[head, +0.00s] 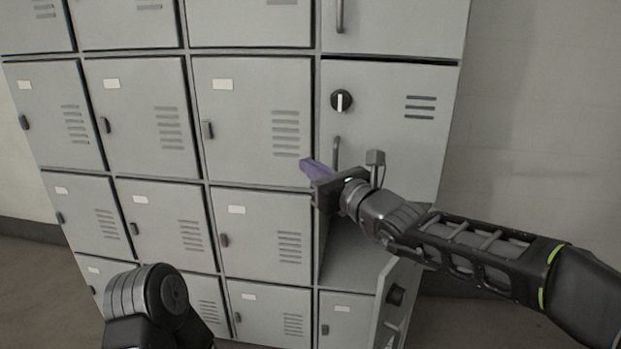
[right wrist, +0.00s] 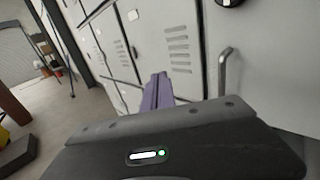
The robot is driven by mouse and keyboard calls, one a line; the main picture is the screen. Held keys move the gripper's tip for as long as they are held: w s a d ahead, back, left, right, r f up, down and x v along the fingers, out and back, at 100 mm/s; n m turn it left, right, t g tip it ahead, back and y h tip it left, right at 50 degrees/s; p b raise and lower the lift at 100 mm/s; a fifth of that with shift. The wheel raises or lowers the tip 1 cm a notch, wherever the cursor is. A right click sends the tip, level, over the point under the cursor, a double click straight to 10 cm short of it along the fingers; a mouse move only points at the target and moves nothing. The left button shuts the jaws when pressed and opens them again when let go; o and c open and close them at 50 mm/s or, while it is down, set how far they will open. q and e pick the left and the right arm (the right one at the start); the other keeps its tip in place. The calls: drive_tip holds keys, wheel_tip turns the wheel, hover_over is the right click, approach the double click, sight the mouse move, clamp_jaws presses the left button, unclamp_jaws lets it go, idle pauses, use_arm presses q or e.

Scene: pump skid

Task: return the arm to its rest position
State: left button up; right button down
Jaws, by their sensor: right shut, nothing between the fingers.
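My right arm comes in from the right in the head view. Its gripper (head: 308,166) has purple fingers that are shut with nothing between them. It is in front of the grey lockers, left of a vertical handle (head: 336,152) on the right column. In the right wrist view the shut purple fingers (right wrist: 157,92) point toward the locker fronts. The same handle also shows there (right wrist: 224,70), to the right of the fingers. A dark arm part of mine is at the lower left of the head view; no left gripper shows.
Grey lockers (head: 240,130) fill the left and middle. A door with a black knob (head: 341,100) is above my right gripper. Below it an open compartment (head: 350,262) has its door (head: 397,300) swung out. Plain wall (head: 545,120) and clear space lie at right.

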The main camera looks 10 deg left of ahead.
drive_tip(key=shift+s, duration=0.45)
drive_tip(key=s+d+f+n+g+h, duration=0.2)
drive_tip(key=s+d+f+n+h, duration=0.3)
drive_tip(key=f, duration=0.8)
drive_tip(key=s+d+f+n+g, duration=0.25)
drive_tip(key=f+n, duration=0.35)
drive_tip(key=f, duration=0.7)
drive_tip(key=s+d+f+n+g+h, duration=0.35)
drive_tip(key=f+n, duration=0.25)
drive_tip(key=f, duration=0.8)
drive_tip(key=s+d+f+n+g, duration=0.2)
drive_tip(key=s+d+f+n, duration=0.2)
drive_tip(key=s+f, duration=0.7)
drive_tip(key=s+d+f+n+g, duration=0.2)
drive_tip(key=s+d+f+n, duration=0.2)
drive_tip(key=s+f, duration=0.75)
drive_tip(key=s+r+p, duration=0.3)
drive_tip(key=r+p, duration=1.3)
drive_tip(key=r, duration=0.4)
drive_tip(key=shift+s, duration=0.15)
